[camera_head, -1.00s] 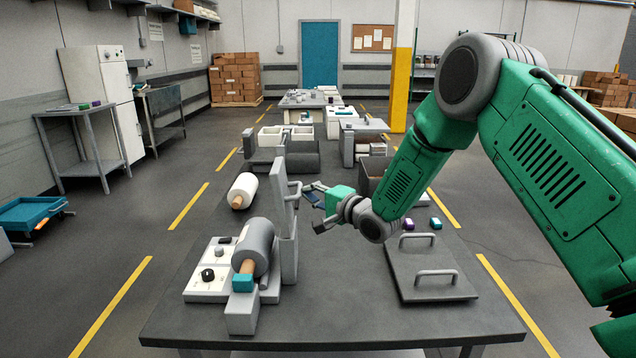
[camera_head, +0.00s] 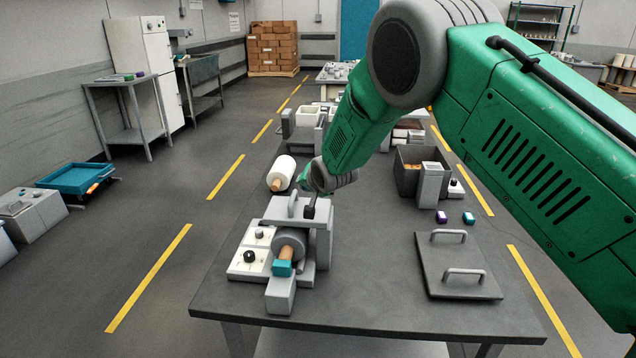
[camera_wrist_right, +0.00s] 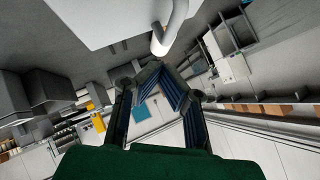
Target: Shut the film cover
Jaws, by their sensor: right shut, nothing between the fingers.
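The film cover (camera_head: 279,212) is a grey plate with an upright loop handle (camera_head: 292,204). In the head view it lies roughly level over the grey film roll (camera_head: 290,240), covering its rear part. I cannot tell whether it is fully seated. My right gripper (camera_head: 309,207) is at the cover's right rear, close to the handle and partly hidden by my arm. In the right wrist view the gripper (camera_wrist_right: 165,80) is shut and empty, with its fingers just below the cover's handle (camera_wrist_right: 172,30). My left gripper is not in view.
A grey lid with two handles (camera_head: 458,265) lies on the table at right. A white roll (camera_head: 282,172) and a dark bin (camera_head: 408,180) stand farther back.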

